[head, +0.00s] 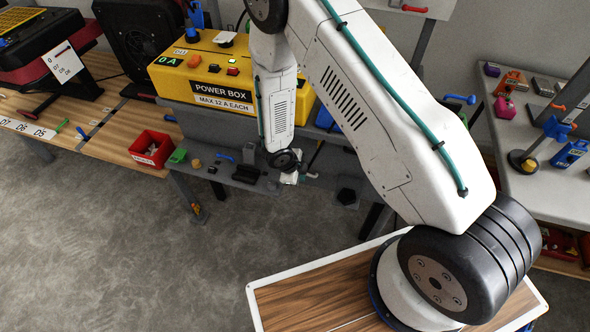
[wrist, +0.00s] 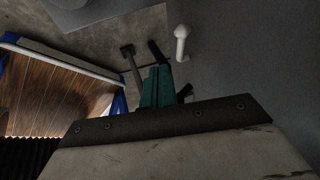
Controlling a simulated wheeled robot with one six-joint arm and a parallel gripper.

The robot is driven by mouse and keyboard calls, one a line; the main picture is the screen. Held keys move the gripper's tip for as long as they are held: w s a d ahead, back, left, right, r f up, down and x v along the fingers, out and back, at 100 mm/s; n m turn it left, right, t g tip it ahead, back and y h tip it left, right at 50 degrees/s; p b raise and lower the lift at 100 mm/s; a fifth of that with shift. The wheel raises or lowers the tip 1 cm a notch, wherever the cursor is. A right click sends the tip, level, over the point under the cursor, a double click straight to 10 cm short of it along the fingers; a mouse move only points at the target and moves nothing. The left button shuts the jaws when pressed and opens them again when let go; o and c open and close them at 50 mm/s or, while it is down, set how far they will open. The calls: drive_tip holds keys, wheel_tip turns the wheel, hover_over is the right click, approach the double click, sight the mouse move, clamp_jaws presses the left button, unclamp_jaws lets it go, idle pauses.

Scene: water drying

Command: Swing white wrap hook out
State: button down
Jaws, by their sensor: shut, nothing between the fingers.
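The white wrap hook (wrist: 181,44) shows in the wrist view as a short white peg with a rounded knob, beside a dark grey panel. My gripper (wrist: 157,70) has its green fingers together with nothing between them. They are just left of and below the hook in that view, and I see no clear contact. In the head view my gripper (head: 290,178) hangs at the front edge of the grey bench, below the power box. A small pale piece (head: 311,175) sits just right of it; I cannot tell whether this is the hook.
The yellow power box (head: 205,75) stands on the bench behind my arm. A red bin (head: 152,148) and a green block (head: 177,156) are to the left. A side table (head: 520,165) with tools is at right. The grey floor (head: 110,240) in front is clear.

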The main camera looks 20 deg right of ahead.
drive_tip(key=shift+w+d+f, duration=0.45)
drive_tip(key=shift+w+f, duration=0.2)
drive_tip(key=shift+w, duration=0.1)
drive_tip(key=shift+w+d+f, duration=0.45)
drive_tip(key=shift+w+f, duration=0.2)
drive_tip(key=shift+w, duration=0.1)
drive_tip(key=shift+a, duration=0.1)
